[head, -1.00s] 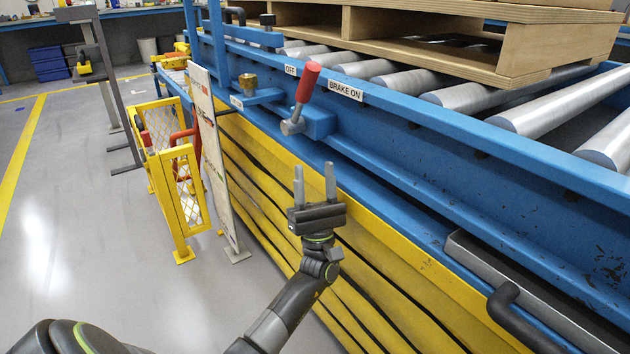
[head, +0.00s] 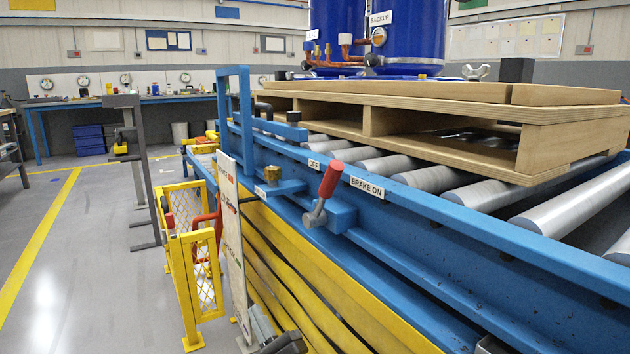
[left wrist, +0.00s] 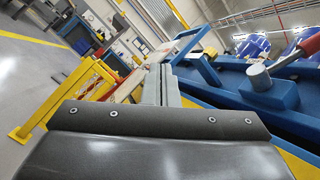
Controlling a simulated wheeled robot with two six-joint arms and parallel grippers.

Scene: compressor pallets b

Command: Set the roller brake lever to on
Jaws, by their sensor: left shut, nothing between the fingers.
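The roller brake lever has a red grip (head: 331,180) on a grey metal pivot (head: 315,216), mounted on the blue conveyor rail. The grip leans up and slightly right, its top between the OFF label (head: 314,164) and the BRAKE ON label (head: 367,188). In the left wrist view the lever's red grip (left wrist: 311,43) is at the right edge, partly cut off. My left gripper (head: 258,318) is low in the head view, below and left of the lever and apart from it. Its fingers (left wrist: 161,86) are together and empty in the left wrist view. My right gripper is not in view.
A wooden pallet (head: 560,140) with blue tanks (head: 345,30) stands on the rollers. A white panel (head: 234,255) and yellow gate (head: 190,270) stand left of the conveyor. A small blue bracket with a brass knob (head: 271,175) is left of the lever.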

